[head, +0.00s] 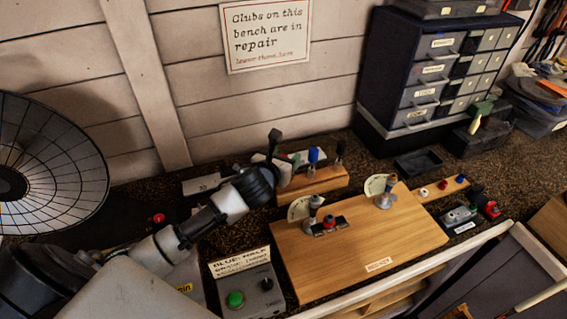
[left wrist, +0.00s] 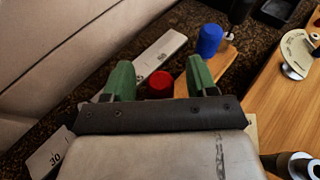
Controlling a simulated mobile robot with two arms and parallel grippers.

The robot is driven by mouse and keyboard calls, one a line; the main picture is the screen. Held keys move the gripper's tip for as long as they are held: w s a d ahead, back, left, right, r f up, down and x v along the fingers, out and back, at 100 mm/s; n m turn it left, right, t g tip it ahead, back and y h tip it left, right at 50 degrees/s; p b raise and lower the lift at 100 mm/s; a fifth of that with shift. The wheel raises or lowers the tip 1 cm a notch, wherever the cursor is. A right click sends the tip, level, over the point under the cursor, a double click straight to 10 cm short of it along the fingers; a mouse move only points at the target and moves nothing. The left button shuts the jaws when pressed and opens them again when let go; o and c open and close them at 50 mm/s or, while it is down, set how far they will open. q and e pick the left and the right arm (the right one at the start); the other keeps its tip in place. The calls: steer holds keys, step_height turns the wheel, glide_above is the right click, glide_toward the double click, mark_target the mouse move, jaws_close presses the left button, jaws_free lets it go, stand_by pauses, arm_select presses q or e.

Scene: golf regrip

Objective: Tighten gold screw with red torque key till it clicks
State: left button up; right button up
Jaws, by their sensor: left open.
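The red torque key's round red top (left wrist: 160,85) shows in the left wrist view between the green fingertips of my left gripper (left wrist: 160,80). The fingers are open, and the gap to the key's top is hard to judge. The gold screw (head: 391,181) appears as a gold top on the right post of the wooden board (head: 350,245), beside a pale dial. My right gripper is not in view.
A blue-topped key (head: 313,156) and a black-handled tool (head: 339,151) stand in the rack; the blue top also shows in the left wrist view (left wrist: 209,40). A control box (head: 247,294) with a green button is left of the board. A drawer cabinet (head: 427,70) stands behind.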

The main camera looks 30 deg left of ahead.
arm_select(q)
steer(key=c, duration=1)
steer(key=shift+r, duration=0.15)
